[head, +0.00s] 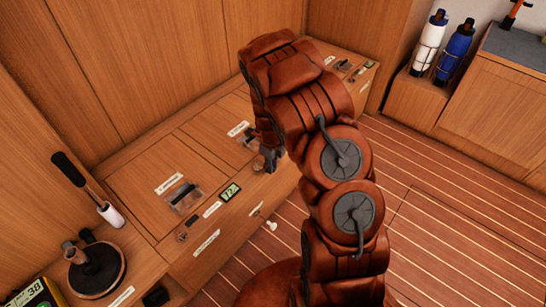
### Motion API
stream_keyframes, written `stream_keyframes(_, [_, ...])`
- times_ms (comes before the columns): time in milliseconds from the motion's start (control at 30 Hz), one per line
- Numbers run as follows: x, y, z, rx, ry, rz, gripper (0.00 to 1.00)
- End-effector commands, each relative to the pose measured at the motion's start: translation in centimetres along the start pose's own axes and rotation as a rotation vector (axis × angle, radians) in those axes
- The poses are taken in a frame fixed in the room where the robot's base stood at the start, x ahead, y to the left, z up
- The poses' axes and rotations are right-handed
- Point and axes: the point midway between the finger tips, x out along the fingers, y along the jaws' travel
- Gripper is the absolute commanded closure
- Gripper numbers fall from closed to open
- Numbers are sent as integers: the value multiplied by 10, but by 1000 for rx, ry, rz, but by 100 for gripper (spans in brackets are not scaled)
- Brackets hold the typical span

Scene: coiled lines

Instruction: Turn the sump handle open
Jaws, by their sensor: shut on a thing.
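My gripper (269,157) is at the front edge of the wooden bench, just right of the middle labelled hatch. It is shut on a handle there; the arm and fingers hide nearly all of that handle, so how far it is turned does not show. A clear recessed fitting (249,140) lies just left of the fingers, partly covered by my wrist. A white label (238,129) sits beside it, too small to read surely. A similar recess with a dark handle (183,194) is on the hatch to the left.
A black-gripped lever (68,170) sticks up at the left, near a round dark fitting (97,270). White (429,43) and blue (455,50) bottles stand back right. The striped floor at right is clear.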

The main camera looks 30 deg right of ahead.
Motion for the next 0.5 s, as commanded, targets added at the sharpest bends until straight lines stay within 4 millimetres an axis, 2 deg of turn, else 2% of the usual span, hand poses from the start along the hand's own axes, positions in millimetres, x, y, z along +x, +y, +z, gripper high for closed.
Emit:
stream_keyframes(200, [-2,6,0,92,2,2,100])
stream_keyframes(500, [0,9,0,139,1,3,100])
